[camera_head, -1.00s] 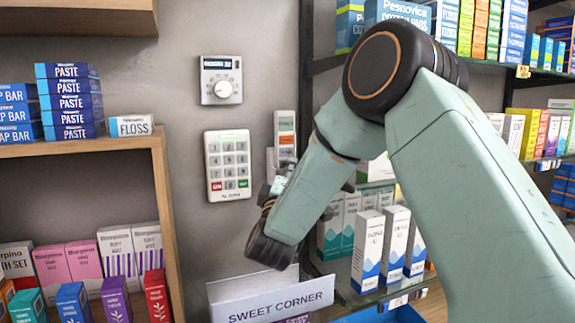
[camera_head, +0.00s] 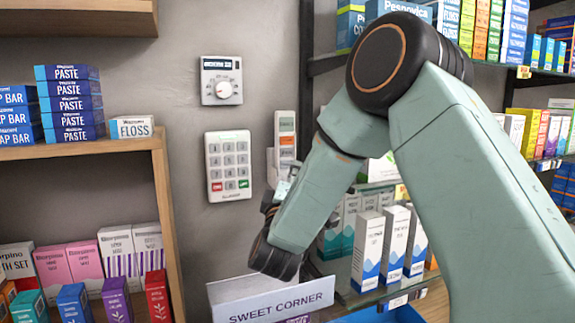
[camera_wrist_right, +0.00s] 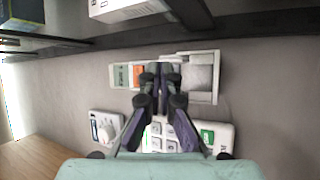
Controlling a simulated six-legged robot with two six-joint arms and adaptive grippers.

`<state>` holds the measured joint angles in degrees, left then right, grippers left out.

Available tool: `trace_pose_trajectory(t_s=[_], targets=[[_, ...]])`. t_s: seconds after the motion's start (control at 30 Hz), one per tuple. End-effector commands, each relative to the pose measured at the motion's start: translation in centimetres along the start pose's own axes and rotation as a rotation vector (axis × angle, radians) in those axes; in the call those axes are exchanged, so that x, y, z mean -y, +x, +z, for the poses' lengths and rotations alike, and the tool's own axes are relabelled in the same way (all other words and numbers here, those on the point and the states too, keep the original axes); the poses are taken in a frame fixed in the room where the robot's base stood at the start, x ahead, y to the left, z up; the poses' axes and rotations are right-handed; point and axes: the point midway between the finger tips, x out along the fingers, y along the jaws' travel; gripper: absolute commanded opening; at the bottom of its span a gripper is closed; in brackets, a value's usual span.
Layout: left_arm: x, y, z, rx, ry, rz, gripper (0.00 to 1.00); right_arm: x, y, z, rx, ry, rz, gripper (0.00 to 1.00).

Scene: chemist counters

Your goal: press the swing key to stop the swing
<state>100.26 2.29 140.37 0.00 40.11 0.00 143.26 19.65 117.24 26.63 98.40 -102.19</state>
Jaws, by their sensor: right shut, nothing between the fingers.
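A narrow white remote-like panel (camera_head: 284,133) with a greenish, an orange and a pale key hangs on the grey wall. It also shows in the right wrist view (camera_wrist_right: 122,75), partly behind the fingers. I cannot read which key is the swing key. My right gripper (camera_wrist_right: 160,72) is shut and empty, with its fingertips in front of the panel's lower keys. I cannot tell whether they touch it. In the head view the right gripper (camera_head: 284,178) is small and partly hidden by my forearm. My left gripper is not in view.
A keypad (camera_head: 228,165) and a dial thermostat (camera_head: 221,81) are on the wall left of the panel. Stocked shelves stand at right and left. A "SWEET CORNER" sign (camera_head: 275,302) stands below.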

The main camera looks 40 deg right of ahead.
Motion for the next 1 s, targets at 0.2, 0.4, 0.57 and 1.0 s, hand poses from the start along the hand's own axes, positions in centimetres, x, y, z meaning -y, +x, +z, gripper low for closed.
trace_pose_trajectory(t_s=[0.2, 0.4, 0.57, 1.0], targets=[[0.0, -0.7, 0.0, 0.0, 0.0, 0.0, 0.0, -1.1, -1.5, 0.8, 0.0, 0.0, 0.0, 0.0], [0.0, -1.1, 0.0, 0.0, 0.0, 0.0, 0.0, -1.7, -2.8, 1.5, 0.0, 0.0, -0.001, 0.0], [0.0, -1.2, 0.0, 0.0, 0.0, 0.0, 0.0, -2.0, -3.4, 1.8, 0.0, 0.0, 0.0, 0.0], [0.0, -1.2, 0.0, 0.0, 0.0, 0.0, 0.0, -1.9, -3.4, 1.9, 0.0, 0.0, 0.0, 0.0]])
